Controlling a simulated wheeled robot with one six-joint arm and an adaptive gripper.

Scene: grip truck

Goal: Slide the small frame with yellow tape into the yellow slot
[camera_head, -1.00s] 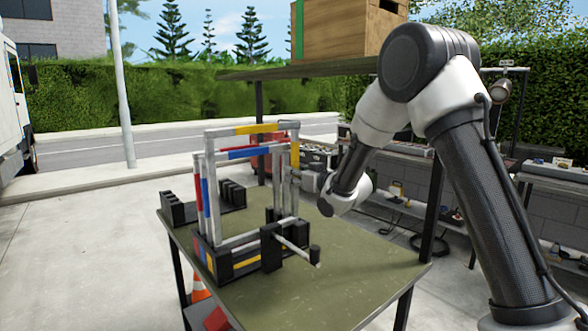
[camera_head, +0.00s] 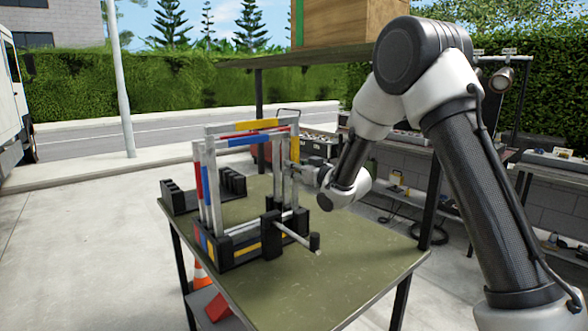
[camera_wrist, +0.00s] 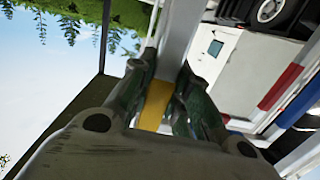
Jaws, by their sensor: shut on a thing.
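The small frame with yellow tape (camera_head: 257,124) is upright at the black rack, its top bar just above the frames with red and blue tape (camera_head: 240,140). My gripper (camera_head: 293,167) is shut on its right upright. In the wrist view, the fingers (camera_wrist: 157,108) clasp a silver bar at a yellow tape patch (camera_wrist: 155,100). The black rack (camera_head: 222,262) stands on the table, with a yellow mark (camera_head: 246,249) on its front. The small frame's lower end is hidden, so I cannot tell whether it is in the yellow slot.
The green table (camera_head: 340,262) has free room at the front. A black slotted holder (camera_head: 185,199) stands at its back left. A shelf with a wooden crate (camera_head: 335,22) is above.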

